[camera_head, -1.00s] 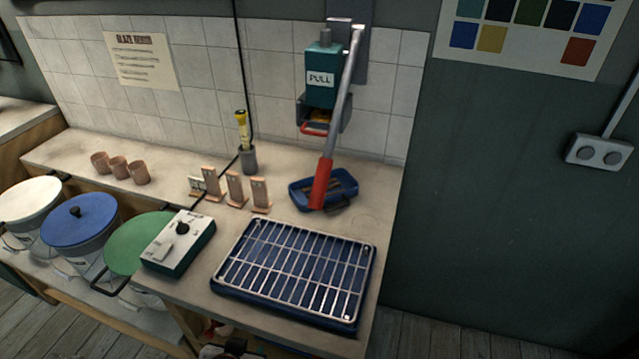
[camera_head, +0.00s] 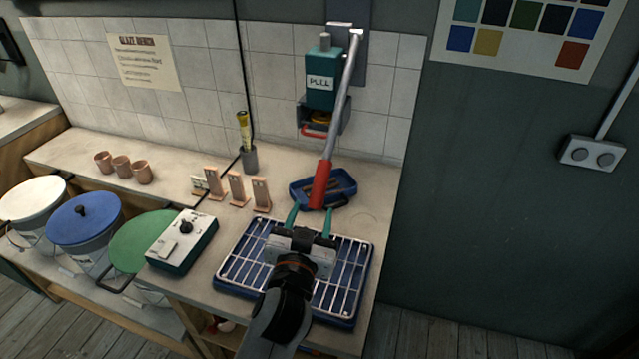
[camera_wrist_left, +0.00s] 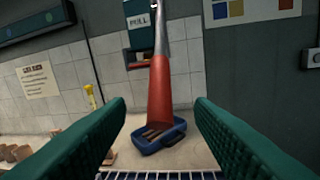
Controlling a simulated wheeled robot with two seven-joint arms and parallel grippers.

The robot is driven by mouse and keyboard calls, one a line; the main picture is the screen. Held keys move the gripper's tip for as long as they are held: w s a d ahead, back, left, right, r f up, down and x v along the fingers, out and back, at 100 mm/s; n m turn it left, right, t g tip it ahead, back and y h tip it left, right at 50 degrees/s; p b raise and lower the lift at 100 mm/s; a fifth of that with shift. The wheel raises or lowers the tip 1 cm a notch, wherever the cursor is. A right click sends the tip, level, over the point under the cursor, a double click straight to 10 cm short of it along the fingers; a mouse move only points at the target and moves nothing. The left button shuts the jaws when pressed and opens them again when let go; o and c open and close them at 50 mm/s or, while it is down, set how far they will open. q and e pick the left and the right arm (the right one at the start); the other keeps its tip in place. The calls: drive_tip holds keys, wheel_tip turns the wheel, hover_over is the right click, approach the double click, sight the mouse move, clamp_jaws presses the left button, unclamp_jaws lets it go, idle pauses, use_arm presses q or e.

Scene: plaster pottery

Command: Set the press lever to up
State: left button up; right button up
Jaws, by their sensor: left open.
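The press lever (camera_head: 339,110) is a long grey bar with a red grip (camera_head: 321,185) at its lower end. It hangs down from a wall bracket beside the teal press body (camera_head: 321,91) marked PULL. My left gripper (camera_head: 310,212) is open and empty over the rack, its teal fingertips just short of the red grip in the head view. In the left wrist view the red grip (camera_wrist_left: 160,95) stands ahead, between the two spread fingers, with no contact visible. My right gripper is not in view.
A blue tray (camera_head: 347,196) lies under the grip. A wire rack on a blue base (camera_head: 235,262) lies below my left gripper. A control box (camera_head: 181,243), lidded buckets (camera_head: 83,220), small cups (camera_head: 122,166) and upright clay pieces (camera_head: 237,188) stand to the left.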

sight(317, 195)
use_arm(q)
drive_tip(key=w, duration=0.3)
drive_tip(key=w+d+p, duration=0.1)
drive_tip(key=w, duration=0.4)
drive_tip(key=shift+w+d, duration=0.3)
drive_tip(key=shift+w, duration=0.1)
drive_tip(key=shift+c, duration=0.4)
clamp_jaws()
